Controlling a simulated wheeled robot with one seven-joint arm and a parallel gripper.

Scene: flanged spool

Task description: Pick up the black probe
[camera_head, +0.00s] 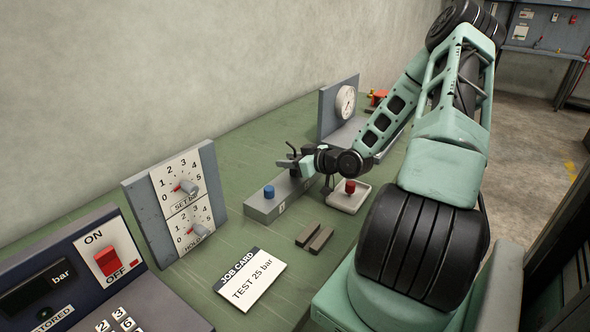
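A long grey block (268,208) with a blue knob (269,191) on its near end stands on the green bench. My gripper (289,160) is at the far end of this block, low over its top. Its dark fingers are small in this view, and I cannot tell whether they are open or shut or hold anything. I cannot clearly make out the black probe; dark parts around my gripper are hard to tell apart, and my wrist hides part of the block's far end.
A white tray (341,206) with a red knob (350,186) sits right of the block. Two dark bars (314,237) and a job card (249,280) lie in front. A dial panel (175,200) and a switch console (85,270) stand left. A gauge (345,103) stands behind.

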